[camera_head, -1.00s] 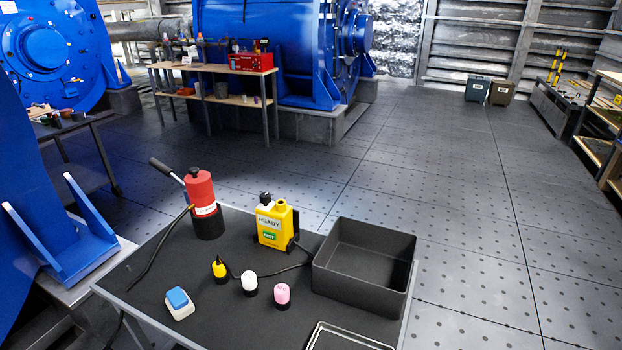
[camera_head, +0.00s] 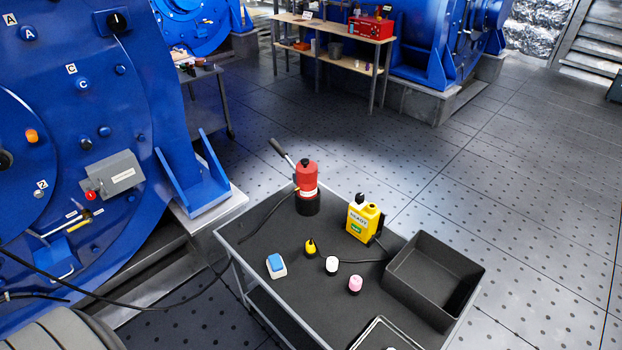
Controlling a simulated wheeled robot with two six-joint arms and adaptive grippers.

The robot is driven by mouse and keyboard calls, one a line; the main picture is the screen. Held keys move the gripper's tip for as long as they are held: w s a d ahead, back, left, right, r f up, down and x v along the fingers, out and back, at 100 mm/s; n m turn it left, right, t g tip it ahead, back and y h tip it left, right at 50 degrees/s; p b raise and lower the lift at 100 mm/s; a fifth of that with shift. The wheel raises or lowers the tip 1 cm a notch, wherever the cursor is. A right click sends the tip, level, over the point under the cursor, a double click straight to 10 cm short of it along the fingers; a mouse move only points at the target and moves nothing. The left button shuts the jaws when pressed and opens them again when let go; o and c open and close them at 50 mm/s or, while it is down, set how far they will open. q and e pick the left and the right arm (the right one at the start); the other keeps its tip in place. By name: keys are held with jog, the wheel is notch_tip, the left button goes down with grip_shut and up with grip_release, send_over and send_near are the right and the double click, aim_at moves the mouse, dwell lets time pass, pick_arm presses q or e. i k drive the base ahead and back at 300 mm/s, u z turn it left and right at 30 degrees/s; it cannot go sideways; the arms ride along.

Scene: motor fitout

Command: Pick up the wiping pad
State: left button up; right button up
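A small block with a blue top and white base (camera_head: 276,266), which looks like the wiping pad, lies on the left part of the dark cart top (camera_head: 300,240). It stands apart from the other items there. Neither of my grippers is in view.
The cart also holds a red cylinder with a lever (camera_head: 307,185), a yellow bottle marked READY (camera_head: 364,218), small yellow, white and pink-capped items, a black open bin (camera_head: 435,280) and a tray (camera_head: 385,335). A big blue motor (camera_head: 85,120) stands at left. Floor is clear at right.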

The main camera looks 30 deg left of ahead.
aim_at(275, 264)
jog(key=k, duration=0.5)
jog(key=u, duration=2.1)
jog(key=i, duration=2.25)
jog(key=z, duration=2.8)
